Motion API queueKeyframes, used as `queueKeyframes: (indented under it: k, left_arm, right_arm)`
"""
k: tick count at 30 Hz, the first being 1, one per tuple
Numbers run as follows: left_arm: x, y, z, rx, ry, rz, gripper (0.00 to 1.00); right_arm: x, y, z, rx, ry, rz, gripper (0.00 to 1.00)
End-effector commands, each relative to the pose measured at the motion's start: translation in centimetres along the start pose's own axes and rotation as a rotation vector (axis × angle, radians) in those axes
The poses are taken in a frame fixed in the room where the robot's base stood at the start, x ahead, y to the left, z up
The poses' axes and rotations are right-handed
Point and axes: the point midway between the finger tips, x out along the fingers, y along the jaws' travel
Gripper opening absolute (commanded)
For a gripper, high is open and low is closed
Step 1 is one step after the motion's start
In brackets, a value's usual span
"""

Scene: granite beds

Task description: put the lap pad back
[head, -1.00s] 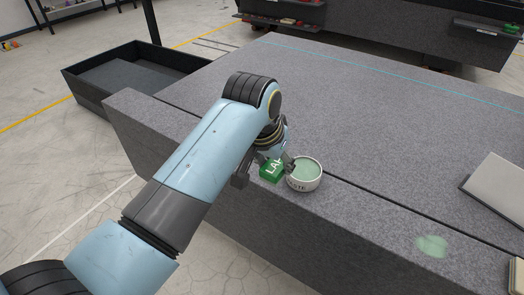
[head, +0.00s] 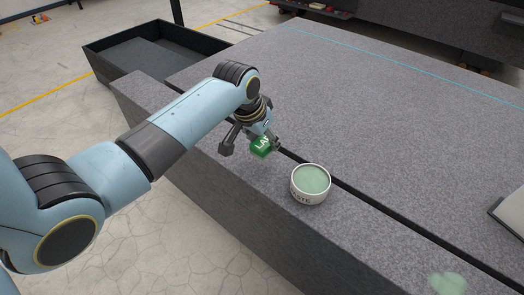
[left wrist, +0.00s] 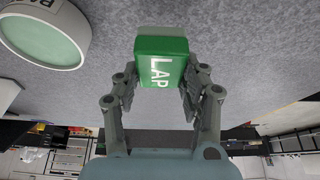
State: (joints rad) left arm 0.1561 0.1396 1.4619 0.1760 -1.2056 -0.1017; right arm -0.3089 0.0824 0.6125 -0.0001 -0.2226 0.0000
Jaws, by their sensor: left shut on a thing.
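The lap pad is a small green block (head: 262,147) with white "LAP" lettering. My left gripper (head: 252,143) is shut on it, above the front strip of the granite bed (head: 400,130). In the left wrist view the lap pad (left wrist: 160,60) sits between the two fingers of the left gripper (left wrist: 160,92). I cannot tell whether its underside touches the granite. A round white tub (head: 310,185) of pale green paste stands to the right of the gripper, apart from it. The tub also shows in the left wrist view (left wrist: 45,35). My right gripper is not in view.
A dark open-topped bin (head: 100,48) stands on the floor beyond the bed's left end. A pale green smear (head: 447,284) lies on the granite at the lower right. A pale flat slab (head: 509,214) lies at the right edge. The bed's middle is clear.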

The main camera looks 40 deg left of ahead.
Motion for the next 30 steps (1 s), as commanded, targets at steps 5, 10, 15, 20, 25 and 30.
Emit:
queueKeyframes:
  k: [5,10,15,20,25,30]
  left_arm:
    - [1.0,-1.2,0.2,-0.002,0.0,0.001,0.0]
    - [3.5,-1.2,1.4,-0.002,-0.003,0.002,0.0]
    - [4.5,-1.2,1.7,0.0,0.001,0.001,0.0]
    - [4.4,-1.2,1.7,0.0,0.001,0.001,0.0]
    - [4.7,-1.1,1.8,-0.001,0.0,0.001,0.0]
    - [4.7,-1.1,1.8,-0.001,0.0,0.001,0.64]
  right_arm:
    - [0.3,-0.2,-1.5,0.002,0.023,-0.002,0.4]
    - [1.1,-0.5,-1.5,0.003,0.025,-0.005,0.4]
    - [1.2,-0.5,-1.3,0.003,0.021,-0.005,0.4]
    - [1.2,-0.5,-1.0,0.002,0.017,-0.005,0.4]
    - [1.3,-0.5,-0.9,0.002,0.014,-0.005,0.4]
    - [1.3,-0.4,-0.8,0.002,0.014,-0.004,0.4]
